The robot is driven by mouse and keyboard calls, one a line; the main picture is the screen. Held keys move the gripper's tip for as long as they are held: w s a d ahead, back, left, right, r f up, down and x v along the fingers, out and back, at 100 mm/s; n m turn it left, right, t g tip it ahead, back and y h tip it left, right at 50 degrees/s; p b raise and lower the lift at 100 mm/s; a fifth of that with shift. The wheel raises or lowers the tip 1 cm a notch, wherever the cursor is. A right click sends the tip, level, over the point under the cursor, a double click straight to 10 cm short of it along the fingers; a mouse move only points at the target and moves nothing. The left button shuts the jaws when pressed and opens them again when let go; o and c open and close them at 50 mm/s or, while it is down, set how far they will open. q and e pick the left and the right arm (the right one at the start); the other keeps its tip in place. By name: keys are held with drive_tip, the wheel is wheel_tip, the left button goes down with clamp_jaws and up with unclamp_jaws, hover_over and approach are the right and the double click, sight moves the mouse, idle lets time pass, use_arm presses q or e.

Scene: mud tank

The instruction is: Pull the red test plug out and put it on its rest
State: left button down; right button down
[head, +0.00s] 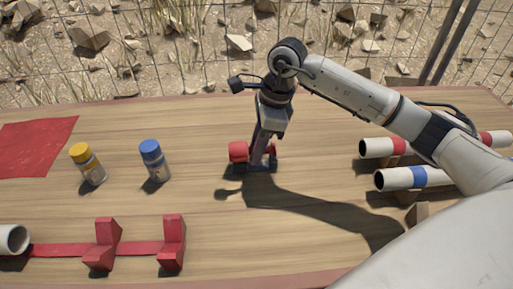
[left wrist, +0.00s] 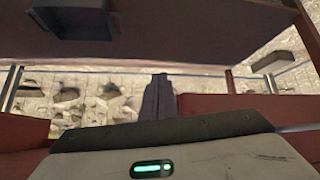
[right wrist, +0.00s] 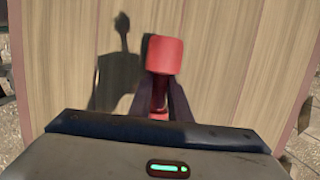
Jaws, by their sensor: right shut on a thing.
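The red test plug (head: 238,151) has a thick red head and a narrower stem. My right gripper (head: 262,152) is shut on its stem, low over the middle of the table. In the right wrist view the red plug (right wrist: 163,55) shows its head beyond the two dark fingers (right wrist: 158,100), with the stem between them. A small dark blue piece (head: 262,168) shows at table level under the plug. I cannot tell whether the plug touches it. My left gripper (left wrist: 158,97) shows only in the left wrist view, with its fingers together and nothing between them.
Yellow-capped (head: 88,164) and blue-capped (head: 154,160) bottles stand left of the plug. Two red V-blocks (head: 103,243) (head: 171,243) and a white pipe (head: 13,240) are at front left. Banded white pipes (head: 395,180) lie at right. A red cloth (head: 35,147) lies far left.

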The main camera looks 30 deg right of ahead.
drive_tip(key=shift+f, duration=0.25)
drive_tip(key=c, duration=1.6)
unclamp_jaws()
drive_tip(key=shift+o, duration=0.2)
drive_tip(key=v, duration=1)
drive_tip(key=shift+r+b, duration=0.15)
drive_tip(key=shift+b, duration=0.15)
